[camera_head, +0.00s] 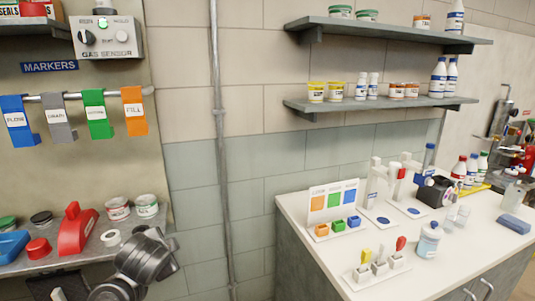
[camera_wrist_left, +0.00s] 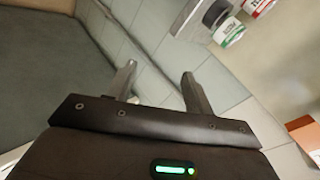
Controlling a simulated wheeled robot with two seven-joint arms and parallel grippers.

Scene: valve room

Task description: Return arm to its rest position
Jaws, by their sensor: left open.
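My left arm (camera_head: 146,258) comes into the head view at the bottom left, its dark grey links in front of the lower shelf. Its fingers are not clear there. In the left wrist view my left gripper (camera_wrist_left: 159,72) is open, its two fingers apart with nothing between them. Tiled wall shows behind the fingers. My right arm and gripper are in neither view.
Coloured tags hang on a rail above. A vertical pipe (camera_head: 220,130) runs down the wall. A white-topped counter (camera_head: 330,265) stands right.

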